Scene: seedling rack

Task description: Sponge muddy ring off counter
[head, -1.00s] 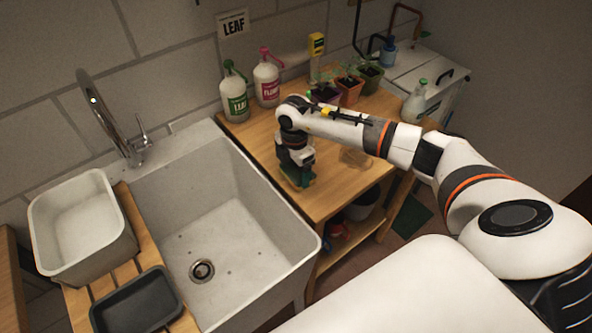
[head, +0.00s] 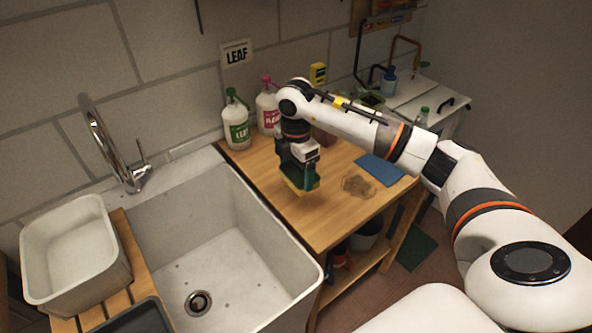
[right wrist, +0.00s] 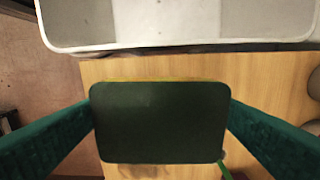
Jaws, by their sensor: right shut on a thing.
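My right gripper (head: 300,176) is shut on a sponge (head: 303,187) with a dark green face and a yellow layer, over the left part of the wooden counter (head: 325,221). In the right wrist view the sponge (right wrist: 158,122) sits between the green fingers. The head view does not clearly show whether it touches the wood. The muddy ring (head: 359,186), a brown stain, lies on the counter to the right of the sponge, apart from it. My left gripper is not in view.
A blue cloth or mat (head: 380,169) lies right of the ring. Bottles labelled LEAF (head: 236,122) and a pink-labelled one (head: 267,108) stand at the back. The sink (head: 215,240) adjoins the counter's left edge, with a white tub (head: 72,252) beyond it.

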